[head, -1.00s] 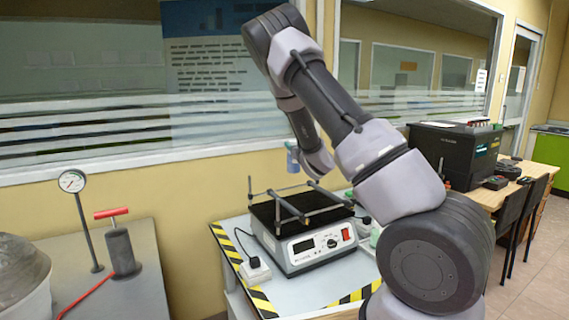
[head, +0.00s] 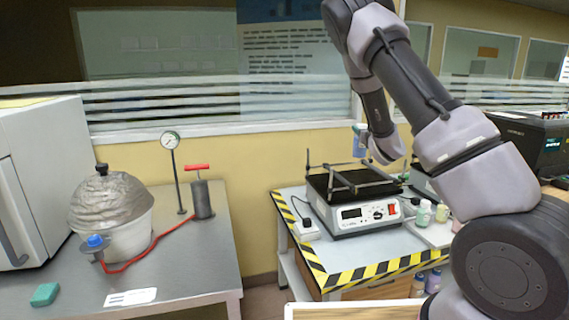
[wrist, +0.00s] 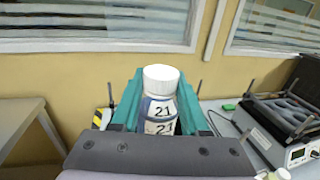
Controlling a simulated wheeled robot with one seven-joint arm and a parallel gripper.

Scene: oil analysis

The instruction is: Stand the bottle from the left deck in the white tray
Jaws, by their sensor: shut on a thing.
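A bottle (wrist: 160,108) with a white cap and a label reading 21 is upright between the teal fingers of my gripper (wrist: 158,100) in the wrist view. In the head view the small blue-looking bottle (head: 359,140) is held in the air by my gripper (head: 362,148), above and behind the shaker. A pale, tray-like surface (head: 432,240) beside the shaker carries several small bottles; my arm partly hides it.
The shaker (head: 365,214) with raised bars stands on a striped-edge table (head: 352,275). A grey bench (head: 205,265) at left holds a wrapped vessel (head: 112,205), gauge (head: 170,140) and red-handled pump (head: 201,195). A pale wood-edged surface (head: 355,313) shows at the bottom.

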